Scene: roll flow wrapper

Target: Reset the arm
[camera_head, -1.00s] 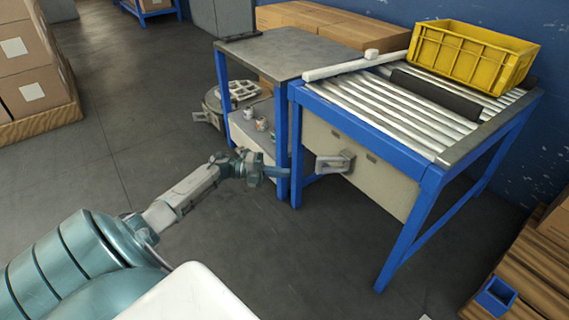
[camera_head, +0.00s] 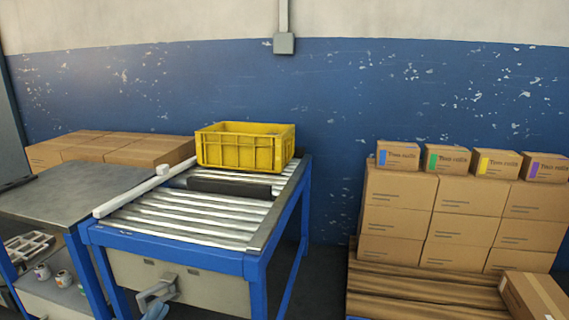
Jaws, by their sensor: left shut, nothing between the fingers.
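My right gripper is not in view.
The blue-framed roller table (camera_head: 170,245) carries a yellow crate (camera_head: 240,152) and a dark roll (camera_head: 228,188). A grey side table (camera_head: 75,190) stands at left. Stacked cartons (camera_head: 400,215) sit on a wooden pallet (camera_head: 420,290) at right.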

